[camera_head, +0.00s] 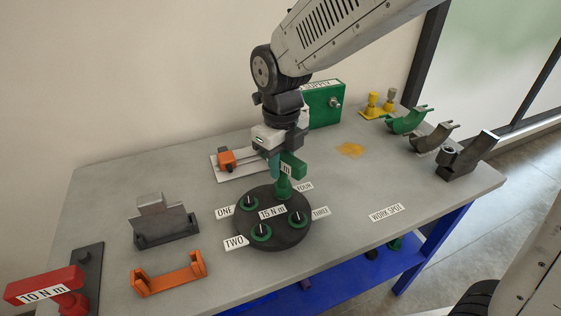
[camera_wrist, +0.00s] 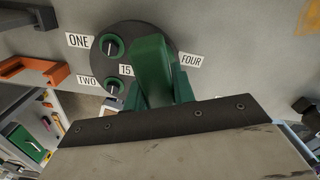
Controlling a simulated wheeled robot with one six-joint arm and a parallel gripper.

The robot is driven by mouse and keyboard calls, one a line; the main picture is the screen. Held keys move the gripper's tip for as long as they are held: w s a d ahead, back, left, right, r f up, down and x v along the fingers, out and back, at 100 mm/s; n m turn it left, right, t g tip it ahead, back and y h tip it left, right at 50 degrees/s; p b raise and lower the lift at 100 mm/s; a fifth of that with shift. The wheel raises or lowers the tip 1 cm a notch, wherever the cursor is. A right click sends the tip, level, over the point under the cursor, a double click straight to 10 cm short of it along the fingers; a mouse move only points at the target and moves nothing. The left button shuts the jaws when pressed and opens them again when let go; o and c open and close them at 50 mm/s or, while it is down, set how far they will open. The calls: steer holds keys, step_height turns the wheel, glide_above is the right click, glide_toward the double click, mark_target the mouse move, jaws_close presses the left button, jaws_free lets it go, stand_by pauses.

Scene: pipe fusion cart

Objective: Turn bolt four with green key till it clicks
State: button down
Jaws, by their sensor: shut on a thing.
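My gripper (camera_head: 283,158) points down over the far right of the round dark flange (camera_head: 268,244) and is shut on the green key (camera_head: 291,172). The key stands upright at the position labelled FOUR (camera_head: 304,187), with its lower end hiding bolt four. In the wrist view the green key (camera_wrist: 151,68) covers the middle of the flange. Bolt one (camera_head: 248,203), bolt two (camera_head: 261,232) and bolt three (camera_head: 297,220) show with green rings and dark centres, each with a pale line. A 15 N m label lies on the flange centre. I cannot tell whether the key is fully seated.
A red 10 N m key (camera_head: 48,291) stands at the front left. An orange bracket (camera_head: 169,275) and grey block (camera_head: 164,222) lie left of the flange. A green supply box (camera_head: 324,103) stands behind. Several curved saddles, one green (camera_head: 408,121), line the right edge. The WORK SPOT area is clear.

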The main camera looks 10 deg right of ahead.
steer(key=shift+n, duration=0.6)
steer(key=shift+r, duration=2.05)
steer(key=shift+r, duration=0.1)
steer(key=shift+r, duration=0.9)
steer(key=shift+r, duration=0.1)
steer(key=n, duration=0.6)
steer(key=shift+s+a+r, duration=0.1)
steer(key=shift+s+r, duration=0.1)
steer(key=shift+r, duration=0.1)
steer(key=n, duration=0.6)
steer(key=shift+f, duration=0.1)
